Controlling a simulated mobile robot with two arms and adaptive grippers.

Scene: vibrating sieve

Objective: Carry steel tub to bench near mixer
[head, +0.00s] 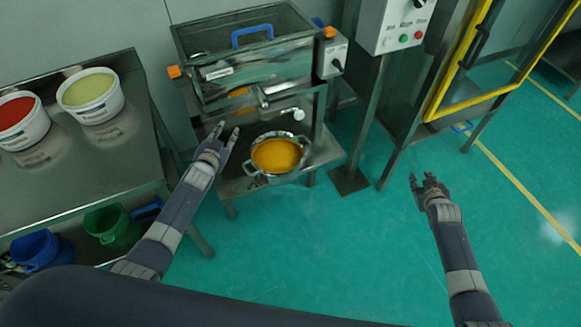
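The steel tub (262,171) is a round metal pan with side handles, filled with orange material. It sits upright on the low shelf below the sieve machine's spout. My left gripper (227,133) is beside the tub's upper left, fingers apart and empty, with a visible gap to the tub. My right gripper (423,181) is over the open floor well right of the tub, fingers apart and empty. A steel bench (84,188) stands at the left. I cannot make out a mixer in this view.
The sieve machine (203,92) stands behind the tub. Two white buckets, one with red (24,137) and one with pale yellow contents (98,111), occupy the bench's back. Blue (38,250) and green (112,228) containers sit below. A control post (366,130) stands right; green floor is clear.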

